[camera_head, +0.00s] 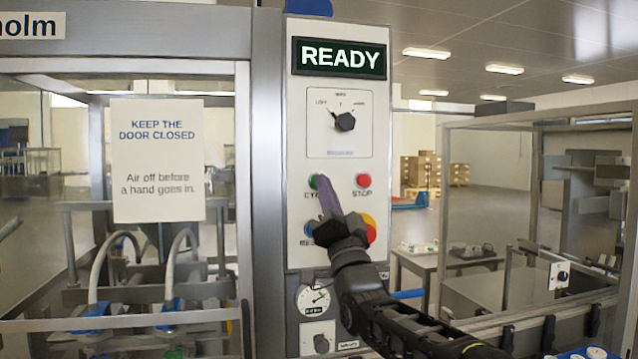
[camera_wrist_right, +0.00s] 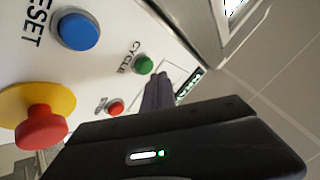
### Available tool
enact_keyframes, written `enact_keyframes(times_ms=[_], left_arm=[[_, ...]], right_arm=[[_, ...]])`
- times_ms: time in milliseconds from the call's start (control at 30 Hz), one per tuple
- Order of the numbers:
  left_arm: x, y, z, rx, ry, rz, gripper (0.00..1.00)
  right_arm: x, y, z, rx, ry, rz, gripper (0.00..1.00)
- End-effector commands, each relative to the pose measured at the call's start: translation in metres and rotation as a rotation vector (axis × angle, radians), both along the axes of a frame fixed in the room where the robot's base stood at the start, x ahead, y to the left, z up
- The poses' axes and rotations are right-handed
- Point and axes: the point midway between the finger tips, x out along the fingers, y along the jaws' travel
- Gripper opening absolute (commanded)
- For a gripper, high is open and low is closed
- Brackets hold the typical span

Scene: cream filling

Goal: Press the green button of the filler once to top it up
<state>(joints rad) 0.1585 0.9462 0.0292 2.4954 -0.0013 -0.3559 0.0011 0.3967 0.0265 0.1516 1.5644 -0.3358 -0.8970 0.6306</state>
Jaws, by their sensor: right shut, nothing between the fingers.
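The green button (camera_head: 313,182) labelled CYCLE is on the upright white panel (camera_head: 300,120) of the filler, left of the red STOP button (camera_head: 363,181). My right gripper (camera_head: 323,182) is shut and empty, its purple-grey fingertips over the right side of the green button in the head view. In the right wrist view the green button (camera_wrist_right: 144,65) shows whole, just beside the fingertips (camera_wrist_right: 163,76); I cannot tell whether they touch the panel. The display (camera_head: 339,58) reads READY. My left gripper is not in view.
A blue RESET button (camera_wrist_right: 77,30) and a red emergency stop on a yellow base (camera_wrist_right: 42,125) are close by on the panel. A selector knob (camera_head: 344,121) is above and a gauge (camera_head: 314,300) below. A framed enclosure with a door sign (camera_head: 157,160) stands left.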

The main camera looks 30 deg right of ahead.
Motion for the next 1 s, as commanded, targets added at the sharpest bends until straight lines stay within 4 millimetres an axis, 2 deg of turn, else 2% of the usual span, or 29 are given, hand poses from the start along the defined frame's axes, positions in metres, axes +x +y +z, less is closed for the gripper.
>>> enact_keyframes(times_ms=[667,1000], left_arm=[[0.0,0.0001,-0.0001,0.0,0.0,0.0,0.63],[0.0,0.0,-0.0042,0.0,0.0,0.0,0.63]], right_arm=[[0.0001,0.0,-0.0001,0.0,0.0,0.0,0.0],[0.0076,-0.0029,-0.0002,0.0,0.0,0.0,0.0]])
